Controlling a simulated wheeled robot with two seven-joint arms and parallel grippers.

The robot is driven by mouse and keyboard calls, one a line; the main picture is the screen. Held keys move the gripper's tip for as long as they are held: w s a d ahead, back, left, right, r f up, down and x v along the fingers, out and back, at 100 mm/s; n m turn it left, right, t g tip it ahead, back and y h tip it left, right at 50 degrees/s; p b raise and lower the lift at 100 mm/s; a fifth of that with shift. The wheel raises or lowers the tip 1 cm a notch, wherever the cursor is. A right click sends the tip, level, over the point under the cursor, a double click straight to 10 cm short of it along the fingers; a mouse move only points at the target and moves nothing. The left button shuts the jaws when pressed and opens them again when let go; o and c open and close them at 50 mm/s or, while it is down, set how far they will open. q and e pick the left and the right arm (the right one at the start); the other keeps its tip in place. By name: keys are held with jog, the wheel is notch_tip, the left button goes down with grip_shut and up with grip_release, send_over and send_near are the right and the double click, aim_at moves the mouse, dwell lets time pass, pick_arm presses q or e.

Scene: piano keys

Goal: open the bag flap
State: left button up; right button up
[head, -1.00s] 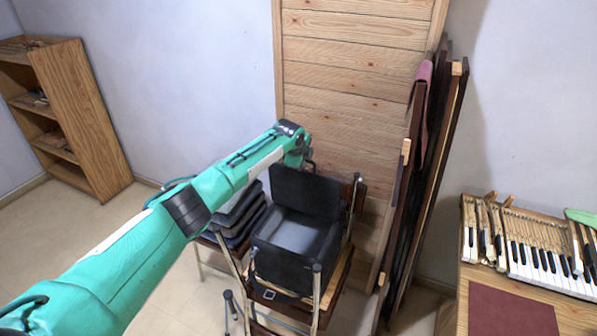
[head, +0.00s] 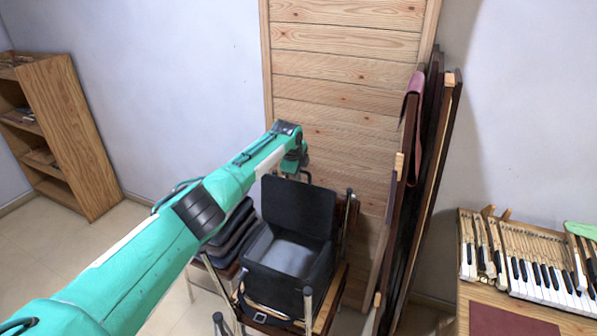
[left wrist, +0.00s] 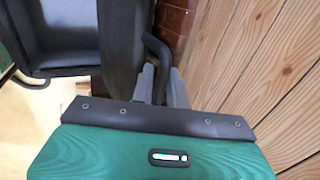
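The black box-shaped bag (head: 280,285) sits on a stacked chair in the head view. Its flap (head: 299,208) stands up at the back, and the grey inside shows. My left gripper (head: 300,172) is behind the flap's upper left, mostly hidden by the flap and my arm. In the left wrist view, the grey fingers (left wrist: 160,88) stand on either side of a dark curved handle (left wrist: 157,50), which fills the gap between them. The handle runs beside the dark flap (left wrist: 122,45). The open bag (left wrist: 57,35) shows at upper left. My right gripper is out of view.
Dark folded cushions (head: 230,232) lie left of the bag. A wooden plank panel (head: 345,90) stands close behind, and tall leaning boards (head: 425,170) are to the right. A table with piano keys (head: 545,275) is farther right. A bookcase (head: 70,150) stands at left.

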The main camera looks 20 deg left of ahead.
pick_arm(q)
jog(key=shift+o, duration=0.6)
jog(key=shift+r, duration=0.1)
jog(key=b+v, duration=0.3)
jog(key=v, duration=1)
jog(key=shift+s+r, duration=0.15)
jog(key=shift+a, duration=0.1)
